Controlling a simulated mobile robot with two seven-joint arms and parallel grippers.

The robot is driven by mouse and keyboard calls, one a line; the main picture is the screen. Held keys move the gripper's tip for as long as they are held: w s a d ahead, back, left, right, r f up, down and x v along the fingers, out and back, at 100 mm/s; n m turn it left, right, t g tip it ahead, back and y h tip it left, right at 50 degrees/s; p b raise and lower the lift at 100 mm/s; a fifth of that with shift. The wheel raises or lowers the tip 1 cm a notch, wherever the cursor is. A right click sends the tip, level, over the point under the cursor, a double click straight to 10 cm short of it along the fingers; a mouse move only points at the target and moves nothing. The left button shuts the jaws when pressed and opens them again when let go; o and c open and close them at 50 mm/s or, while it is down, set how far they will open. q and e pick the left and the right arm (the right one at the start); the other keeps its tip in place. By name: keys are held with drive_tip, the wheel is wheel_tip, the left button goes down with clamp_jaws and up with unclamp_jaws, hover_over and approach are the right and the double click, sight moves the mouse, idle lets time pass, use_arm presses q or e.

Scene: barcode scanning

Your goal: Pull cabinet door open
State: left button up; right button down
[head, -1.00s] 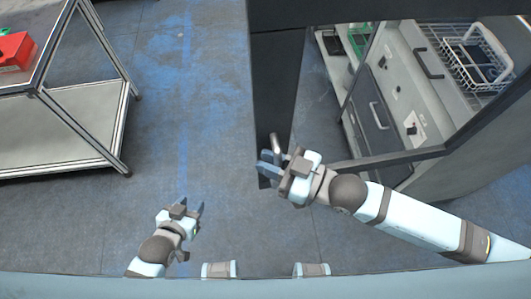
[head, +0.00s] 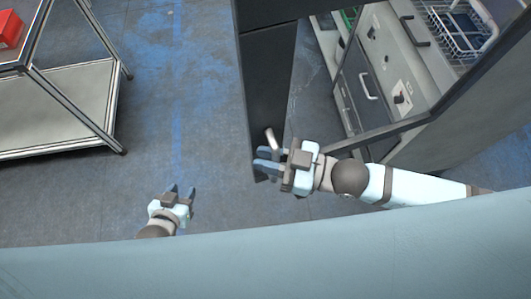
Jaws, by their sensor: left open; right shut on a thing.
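The cabinet door (head: 266,85) is a dark framed door on the right half of the head view; its tall dark side panel faces me. It appears to stand ajar. A light, short door handle (head: 271,138) sticks out near the panel's lower end. My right gripper (head: 268,158) is at this handle, with its fingers shut on it; the fingers partly hide the grip. My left gripper (head: 181,190) is open and empty, low over the floor, left of the door and apart from it.
Grey machinery with drawers (head: 368,95) and a wire basket (head: 470,25) show behind the door frame. A metal-framed table (head: 65,100) with a red box (head: 10,28) stands at the left. The blue-stained floor (head: 180,85) between table and door is clear.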

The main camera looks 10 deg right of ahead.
drive_tip(key=c, duration=1.4)
unclamp_jaws()
drive_tip(key=shift+b+v, duration=1.45)
drive_tip(key=shift+v, duration=5.45)
drive_tip(key=shift+d, duration=0.1)
